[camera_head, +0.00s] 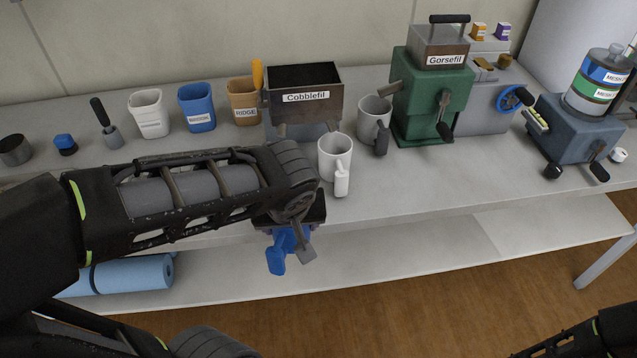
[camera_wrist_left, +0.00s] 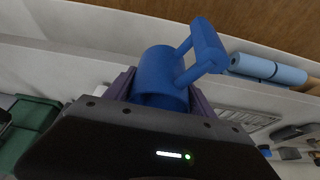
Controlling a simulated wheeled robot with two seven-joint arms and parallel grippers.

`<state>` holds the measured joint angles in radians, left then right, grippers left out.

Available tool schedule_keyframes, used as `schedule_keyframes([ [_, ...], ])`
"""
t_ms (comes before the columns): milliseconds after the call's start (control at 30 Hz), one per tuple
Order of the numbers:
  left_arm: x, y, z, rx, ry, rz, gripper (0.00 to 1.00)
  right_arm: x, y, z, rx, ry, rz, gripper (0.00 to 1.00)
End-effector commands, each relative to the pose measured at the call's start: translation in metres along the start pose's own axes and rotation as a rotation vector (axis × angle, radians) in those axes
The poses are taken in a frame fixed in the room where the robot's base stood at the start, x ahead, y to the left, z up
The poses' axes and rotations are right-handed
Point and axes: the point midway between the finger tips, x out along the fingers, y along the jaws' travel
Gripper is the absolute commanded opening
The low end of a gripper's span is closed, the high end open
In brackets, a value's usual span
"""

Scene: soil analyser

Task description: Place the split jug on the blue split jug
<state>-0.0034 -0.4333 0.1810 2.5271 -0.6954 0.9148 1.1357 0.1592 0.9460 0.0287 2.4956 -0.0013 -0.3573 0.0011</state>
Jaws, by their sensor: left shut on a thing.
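My left gripper (camera_head: 303,247) is shut on a blue jug (camera_head: 277,256) and holds it in front of the bench's front edge. In the left wrist view the blue jug (camera_wrist_left: 158,78) sits between the fingers, with its thick handle pointing up and right. In the head view the arm hides most of its body. A white jug (camera_head: 334,152) stands upright on the bench near the front edge, just right of my left gripper. A grey jug (camera_head: 371,118) stands behind it to the right. My right arm shows only at the lower right corner; its gripper is out of view.
A hopper labelled Cobblefil (camera_head: 304,105), a green machine labelled Gorsefil (camera_head: 433,95) and a blue-grey machine (camera_head: 572,130) stand along the bench. White (camera_head: 150,115), blue (camera_head: 197,108) and tan (camera_head: 243,101) cups stand behind my arm. The front right bench top is clear. A rolled blue mat (camera_head: 125,275) lies below.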

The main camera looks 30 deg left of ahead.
Motion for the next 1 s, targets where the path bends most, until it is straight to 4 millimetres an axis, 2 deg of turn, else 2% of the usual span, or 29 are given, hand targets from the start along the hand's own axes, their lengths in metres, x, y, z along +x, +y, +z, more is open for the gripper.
schedule_keyframes([
  [400,0.001,0.0,0.0,-0.031,0.001,-0.012,0.2,0.0,-0.001,0.0,-0.001,0.0,-0.001,0.36],
  [567,0.004,0.0,-0.011,-0.033,-0.002,-0.013,0.2,-0.003,-0.002,0.0,-0.001,0.0,-0.001,0.36],
  [667,0.011,-0.001,-0.028,-0.032,-0.003,-0.014,0.2,-0.007,-0.003,0.0,-0.001,0.0,-0.001,0.36],
  [1000,0.044,-0.004,-0.112,-0.033,-0.003,-0.014,0.2,-0.03,-0.012,0.0,-0.001,-0.001,-0.001,0.36],
])
